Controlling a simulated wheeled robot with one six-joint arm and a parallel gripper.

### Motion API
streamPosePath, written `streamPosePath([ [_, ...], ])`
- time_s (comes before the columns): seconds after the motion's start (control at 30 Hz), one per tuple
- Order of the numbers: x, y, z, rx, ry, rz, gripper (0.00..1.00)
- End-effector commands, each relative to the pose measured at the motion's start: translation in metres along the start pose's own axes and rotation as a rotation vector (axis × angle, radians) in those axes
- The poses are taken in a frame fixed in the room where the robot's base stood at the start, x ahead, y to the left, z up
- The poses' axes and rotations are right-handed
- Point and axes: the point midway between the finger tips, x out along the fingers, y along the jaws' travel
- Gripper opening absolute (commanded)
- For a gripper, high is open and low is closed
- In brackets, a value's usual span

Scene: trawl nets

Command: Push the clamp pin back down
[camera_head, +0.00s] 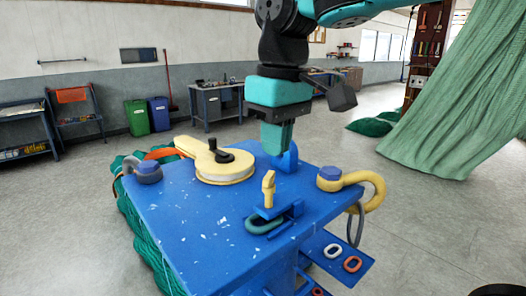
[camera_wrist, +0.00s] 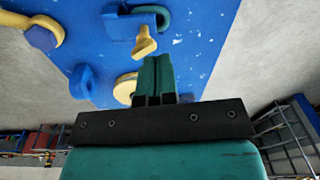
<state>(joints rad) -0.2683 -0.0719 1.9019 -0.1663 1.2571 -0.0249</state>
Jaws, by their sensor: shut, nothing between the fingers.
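The clamp pin (camera_head: 268,188) is a yellow upright peg with a wider head, standing up from a blue clamp (camera_head: 291,212) on the blue table. A dark green link (camera_head: 264,226) lies at the clamp. In the wrist view the yellow pin (camera_wrist: 145,42) shows just beyond my fingertips, beside the blue clamp (camera_wrist: 122,24) and the green link (camera_wrist: 164,18). My teal gripper (camera_head: 277,150) points down, shut and empty. In the head view it appears above and behind the pin, apart from it. The pin's lower end is hidden.
A side shelf (camera_head: 335,259) holds small rings. A green net hangs at right. The table's front left is clear.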

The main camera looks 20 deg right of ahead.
Motion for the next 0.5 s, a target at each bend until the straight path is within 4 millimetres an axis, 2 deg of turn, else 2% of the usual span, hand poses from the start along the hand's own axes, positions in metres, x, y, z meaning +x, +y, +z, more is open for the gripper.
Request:
streamPosePath([
  [0.03, -0.023, 0.007, -0.013, 0.030, -0.010, 0.018, 0.00],
  [0.1, -0.046, 0.015, -0.025, 0.071, -0.027, 0.034, 0.00],
  [0.23, -0.071, 0.022, -0.036, 0.122, -0.049, 0.044, 0.00],
  [0.37, -0.075, 0.023, -0.039, 0.141, -0.059, 0.045, 0.00],
  [0.5, -0.058, 0.023, -0.037, 0.140, -0.062, 0.045, 0.00],
])
